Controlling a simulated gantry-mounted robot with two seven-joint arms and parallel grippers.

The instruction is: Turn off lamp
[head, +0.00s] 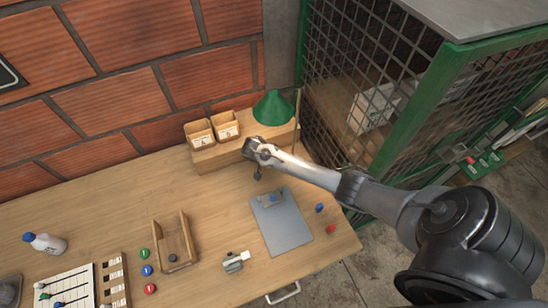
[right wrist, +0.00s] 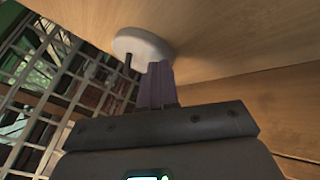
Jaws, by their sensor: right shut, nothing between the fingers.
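The lamp (head: 273,107) has a green cone shade and stands at the back of the table, by the wooden riser. I cannot tell whether it is lit. My right arm reaches in from the right, and its gripper (head: 256,150) is in front of and below the shade. In the right wrist view the shut, empty fingers (right wrist: 159,84) point at a pale round disc (right wrist: 140,44) with a short dark rod on it. The fingertips overlap the disc's edge in the picture; I cannot tell whether they touch. The lamp's switch is not clearly seen. My left gripper is out of view.
Two small wooden boxes (head: 212,130) sit on the riser (head: 219,152). A grey clipboard (head: 283,224) lies in front of the arm. A wooden tray (head: 189,240), a bottle (head: 46,244) and coloured knobs occupy the table. A green-framed mesh cage (head: 365,75) stands close on the right.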

